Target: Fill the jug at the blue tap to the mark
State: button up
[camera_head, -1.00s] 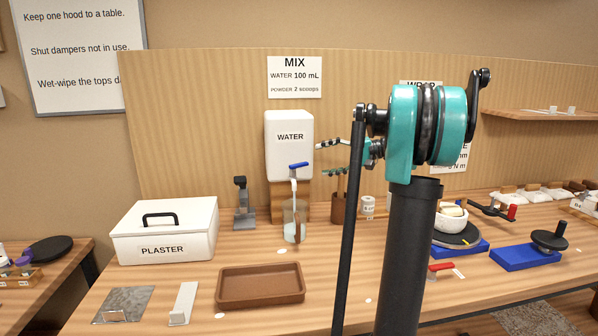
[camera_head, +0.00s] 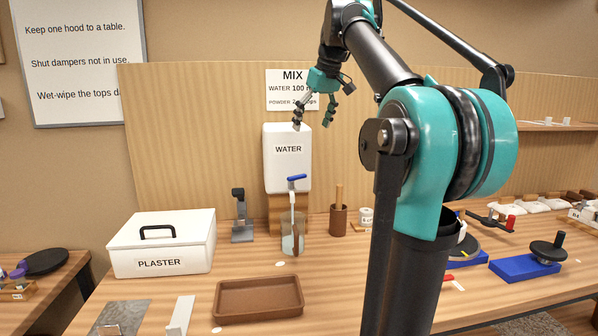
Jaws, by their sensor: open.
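The white water tank (camera_head: 287,165) stands on a wooden block at the back of the bench. Its blue tap lever (camera_head: 296,178) sticks out at the front. The clear jug (camera_head: 292,238) stands upright on the bench below the tap. It looks bluish low down, but its fill level and mark are too small to read. My gripper (camera_head: 313,125) is open and empty, pointing down. It appears above the tap in the picture, overlapping the tank's top edge and the MIX sign; its depth is hard to judge. It appears apart from tap and jug.
A white plaster box (camera_head: 160,258) stands at left, with a brown tray (camera_head: 258,300) in front. A dark stand (camera_head: 242,222) is left of the jug, a brown pot with a stick (camera_head: 338,221) right. My arm hides part of the right bench. A blue-based turntable (camera_head: 527,264) stands there.

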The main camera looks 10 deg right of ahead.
aim_at(297, 176)
jog(key=x, duration=1.7)
jog(key=shift+c, duration=0.4)
jog(key=c, duration=1.1)
jog(key=shift+s+a+m+h, duration=0.1)
jog(key=shift+s+m+h, duration=0.2)
jog(key=shift+m, duration=0.65)
jog(key=shift+s+m+h, duration=0.1)
jog(key=shift+m+h, duration=0.25)
jog(key=shift+m, duration=0.55)
jog(key=shift+s+a+m+h, duration=0.1)
jog(key=shift+s+m+h, duration=0.2)
jog(key=shift+m, duration=0.65)
jog(key=shift+w, duration=0.1)
jog(key=o, duration=1.2)
jog(key=v, duration=1.2)
jog(key=shift+s+f, duration=0.15)
jog(key=shift+s, duration=0.1)
